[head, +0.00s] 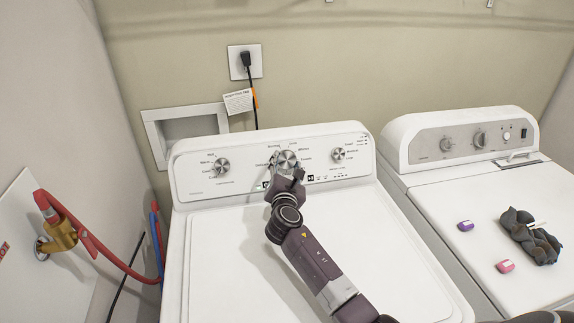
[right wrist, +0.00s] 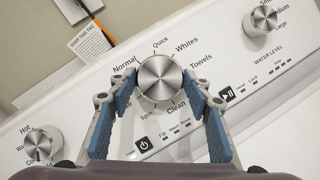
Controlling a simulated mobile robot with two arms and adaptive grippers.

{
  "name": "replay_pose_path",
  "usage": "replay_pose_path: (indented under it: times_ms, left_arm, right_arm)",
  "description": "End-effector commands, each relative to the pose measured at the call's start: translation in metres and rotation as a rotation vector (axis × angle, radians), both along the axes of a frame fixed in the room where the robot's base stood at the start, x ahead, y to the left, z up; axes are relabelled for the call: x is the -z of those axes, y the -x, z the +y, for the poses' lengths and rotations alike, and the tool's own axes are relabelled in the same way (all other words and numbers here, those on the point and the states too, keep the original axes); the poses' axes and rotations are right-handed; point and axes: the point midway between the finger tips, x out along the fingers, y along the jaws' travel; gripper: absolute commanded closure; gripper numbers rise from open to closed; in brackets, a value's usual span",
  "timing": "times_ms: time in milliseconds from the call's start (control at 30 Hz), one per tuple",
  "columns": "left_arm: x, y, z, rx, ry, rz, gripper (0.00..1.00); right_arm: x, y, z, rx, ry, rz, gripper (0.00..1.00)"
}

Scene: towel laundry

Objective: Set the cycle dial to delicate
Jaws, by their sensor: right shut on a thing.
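The cycle dial (head: 287,157) is the round silver middle knob on the washer's panel. In the right wrist view the same dial (right wrist: 161,76) sits between my two blue-padded fingers, with Normal, Quick, Whites, Towels, Clean and a partly covered Spin label around it. I cannot read a Delicate label, and my fingers cover part of the ring. My right gripper (head: 286,168) is shut on the dial, one finger on each side. The dial's pointer mark is not clear enough to tell its setting. My left gripper is not in view.
The washer (head: 225,250) has a left knob (head: 222,166) and a right water-level knob (head: 338,154) on its panel. A dryer (head: 425,200) stands at right with a dark cloth (head: 522,232), a purple item (head: 465,226) and a pink item (head: 505,266) on top. Red hose (head: 100,250) runs at left.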

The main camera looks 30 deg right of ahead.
Motion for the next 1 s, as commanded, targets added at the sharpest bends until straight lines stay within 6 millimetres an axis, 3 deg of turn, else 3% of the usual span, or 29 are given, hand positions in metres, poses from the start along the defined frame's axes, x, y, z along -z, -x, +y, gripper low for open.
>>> replay_pose_path:
  times_ms: [667, 700, 867, 1000]
  left_arm:
    - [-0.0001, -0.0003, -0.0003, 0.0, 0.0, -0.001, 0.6]
    - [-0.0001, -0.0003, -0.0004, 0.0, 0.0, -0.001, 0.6]
    - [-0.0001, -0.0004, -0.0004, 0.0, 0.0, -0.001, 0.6]
    - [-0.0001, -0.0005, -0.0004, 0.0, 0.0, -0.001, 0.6]
  right_arm:
    - [-0.0009, -0.0002, -0.0002, 0.035, -0.068, -0.018, 0.79]
    - [-0.0008, -0.0003, 0.0, 0.035, -0.068, -0.019, 0.53]
    - [-0.0008, -0.0003, 0.0001, 0.034, -0.068, -0.018, 0.37]
    - [-0.0008, -0.0003, 0.0002, 0.033, -0.067, -0.018, 0.37]
